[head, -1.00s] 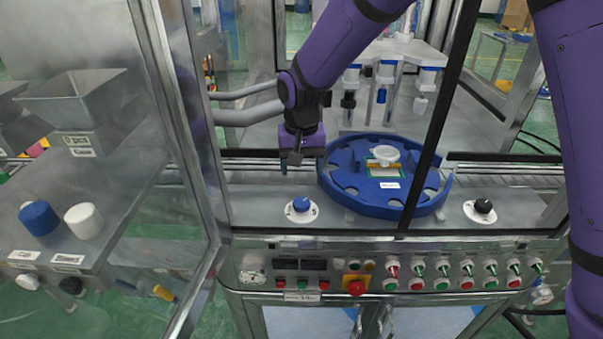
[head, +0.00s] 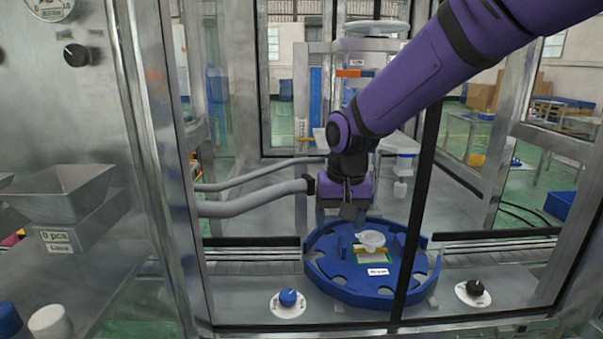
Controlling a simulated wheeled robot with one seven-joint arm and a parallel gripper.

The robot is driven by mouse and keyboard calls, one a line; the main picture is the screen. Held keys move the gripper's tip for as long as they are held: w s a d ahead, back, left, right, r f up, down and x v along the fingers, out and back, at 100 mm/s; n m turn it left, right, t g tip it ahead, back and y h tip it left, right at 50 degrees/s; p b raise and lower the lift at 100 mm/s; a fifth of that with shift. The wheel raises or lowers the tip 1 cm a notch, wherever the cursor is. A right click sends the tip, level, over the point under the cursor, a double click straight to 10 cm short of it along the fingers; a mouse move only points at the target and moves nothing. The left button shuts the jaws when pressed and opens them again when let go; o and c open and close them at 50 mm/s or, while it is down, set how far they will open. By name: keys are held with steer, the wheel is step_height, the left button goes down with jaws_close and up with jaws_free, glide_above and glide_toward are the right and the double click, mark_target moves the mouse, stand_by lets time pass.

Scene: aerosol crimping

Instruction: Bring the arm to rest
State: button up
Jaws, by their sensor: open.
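My purple arm reaches in from the upper right, with my gripper (head: 347,212) pointing down inside the machine's frame. The gripper is open, with nothing seen between its fingers. It appears over or just behind the back left part of the blue round turntable (head: 325,282); its exact height above it I cannot tell. A white round piece (head: 371,240) sits on the turntable's middle, to the right of and below my gripper in the picture.
A black upright bar (head: 420,190) crosses in front of the turntable. Grey pipes (head: 250,203) run to the left of my gripper. A blue knob (head: 288,298) and a black knob (head: 475,287) are on the front ledge. A metal hopper (head: 62,192) stands at left.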

steer(key=s+d+r+t, duration=0.1)
steer(key=s+d+r, duration=0.3)
steer(key=d+r, duration=0.3)
steer(key=s+d+r+m+t, duration=0.1)
steer(key=s+d+r+t, duration=0.2)
steer(key=s+d, duration=1.3)
steer(key=s+r, duration=0.1)
steer(key=s, duration=0.2)
steer(key=shift+r+h, duration=0.15)
steer(key=shift+h, duration=0.25)
